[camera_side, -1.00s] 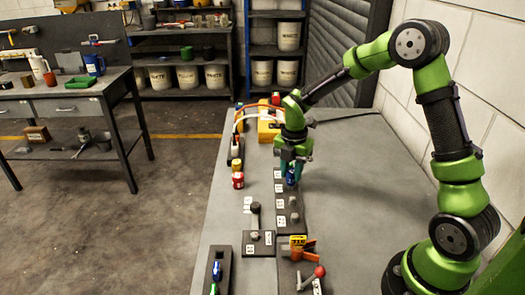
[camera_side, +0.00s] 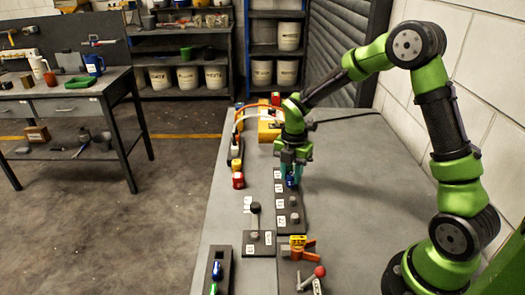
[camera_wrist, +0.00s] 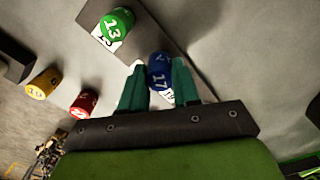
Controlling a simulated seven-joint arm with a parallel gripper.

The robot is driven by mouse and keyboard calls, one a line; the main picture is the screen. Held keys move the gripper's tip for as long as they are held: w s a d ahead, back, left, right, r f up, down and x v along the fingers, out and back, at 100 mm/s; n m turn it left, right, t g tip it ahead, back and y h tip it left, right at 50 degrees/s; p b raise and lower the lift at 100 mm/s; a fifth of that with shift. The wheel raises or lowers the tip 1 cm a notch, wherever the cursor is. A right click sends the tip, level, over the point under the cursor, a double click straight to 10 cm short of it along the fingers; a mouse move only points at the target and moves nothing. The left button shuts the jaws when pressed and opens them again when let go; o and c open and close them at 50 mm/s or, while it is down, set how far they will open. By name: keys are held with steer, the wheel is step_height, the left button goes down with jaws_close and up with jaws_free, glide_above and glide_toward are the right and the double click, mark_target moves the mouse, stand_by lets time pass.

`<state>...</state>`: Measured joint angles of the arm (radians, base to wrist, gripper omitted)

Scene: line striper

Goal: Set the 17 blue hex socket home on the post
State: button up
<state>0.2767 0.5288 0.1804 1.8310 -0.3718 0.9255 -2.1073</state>
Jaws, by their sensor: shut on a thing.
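The blue hex socket marked 17 (camera_wrist: 159,72) is between the teal fingers of my gripper (camera_wrist: 160,90) in the wrist view. My gripper is shut on it. In the side view, my gripper (camera_side: 291,178) points down over the far part of a dark post strip (camera_side: 287,228), with the blue socket (camera_side: 292,181) low between the fingertips. The post under the socket is hidden, and I cannot tell whether the socket touches it. A white label shows partly beside the socket in the wrist view.
A green socket marked 13 (camera_wrist: 114,24) sits on the same strip. A yellow socket (camera_wrist: 43,83) and a red socket (camera_wrist: 84,103) stand to the left in the wrist view. Nearer grey posts (camera_side: 294,218), an orange-handled tool (camera_side: 300,248) and a lever stand (camera_side: 257,238) occupy the bench front. The bench's right is clear.

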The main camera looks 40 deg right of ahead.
steer(key=shift+f, duration=0.55)
steer(key=o, duration=1.4)
steer(key=shift+c, duration=0.2)
steer(key=shift+r, duration=3.5)
